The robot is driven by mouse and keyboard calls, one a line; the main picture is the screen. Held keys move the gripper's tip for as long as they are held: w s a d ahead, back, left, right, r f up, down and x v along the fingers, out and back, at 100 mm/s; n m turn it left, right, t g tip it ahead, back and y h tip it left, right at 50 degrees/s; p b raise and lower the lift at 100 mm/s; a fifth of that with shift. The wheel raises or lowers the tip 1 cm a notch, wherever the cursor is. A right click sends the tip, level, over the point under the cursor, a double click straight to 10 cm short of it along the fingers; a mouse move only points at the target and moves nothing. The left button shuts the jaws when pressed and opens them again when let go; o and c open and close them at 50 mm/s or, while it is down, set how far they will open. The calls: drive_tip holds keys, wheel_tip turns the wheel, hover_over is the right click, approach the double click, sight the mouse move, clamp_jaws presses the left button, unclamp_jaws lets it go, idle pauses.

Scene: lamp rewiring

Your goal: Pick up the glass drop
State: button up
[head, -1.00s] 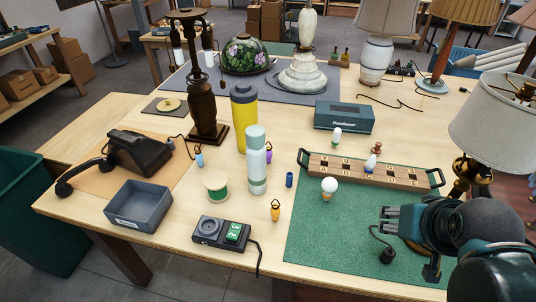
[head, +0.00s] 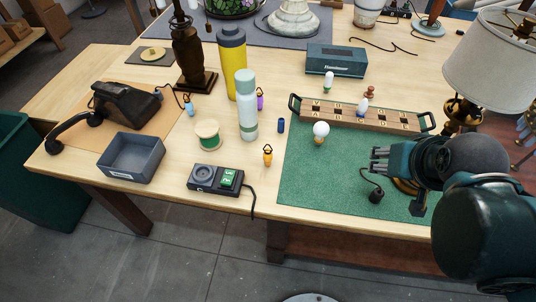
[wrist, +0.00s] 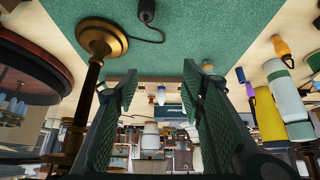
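Three small hooked drops show in the head view, and I cannot tell which one the task means. An amber drop (head: 267,155) stands on the wood left of the green mat. A purple drop (head: 260,99) stands behind the pale green bottle, partly hidden. A light-blue drop (head: 190,105) stands near the dark lamp base. In the wrist view the amber drop (wrist: 282,47) is at upper right, with the purple one (wrist: 240,75) below it. My gripper (head: 380,161) is over the mat, right of the drops. Its fingers (wrist: 160,88) are apart and empty.
A pale green bottle (head: 246,110) and yellow bottle (head: 232,65) stand among the drops. A thread spool (head: 208,135), black switch box (head: 215,179) and grey tray (head: 131,158) are left. A round bulb (head: 321,130) and labelled rack (head: 340,113) are on the mat (head: 310,185).

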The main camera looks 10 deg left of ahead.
drive_tip(key=shift+c, duration=0.5)
drive_tip(key=n+g+p, duration=0.7)
drive_tip(key=n+p, duration=0.7)
drive_tip(key=p, duration=0.2)
hover_over(268, 155)
drive_tip(key=w, duration=0.2)
wheel_tip(268, 155, down, 5)
drive_tip(key=shift+d+f, duration=0.1)
drive_tip(key=shift+d, duration=0.05)
drive_tip(key=shift+s+a+f, duration=0.15)
drive_tip(key=shift+a+f, duration=0.1)
drive_tip(key=shift+a, duration=0.1)
drive_tip(key=shift+f, duration=0.15)
drive_tip(key=shift+f, duration=1.15)
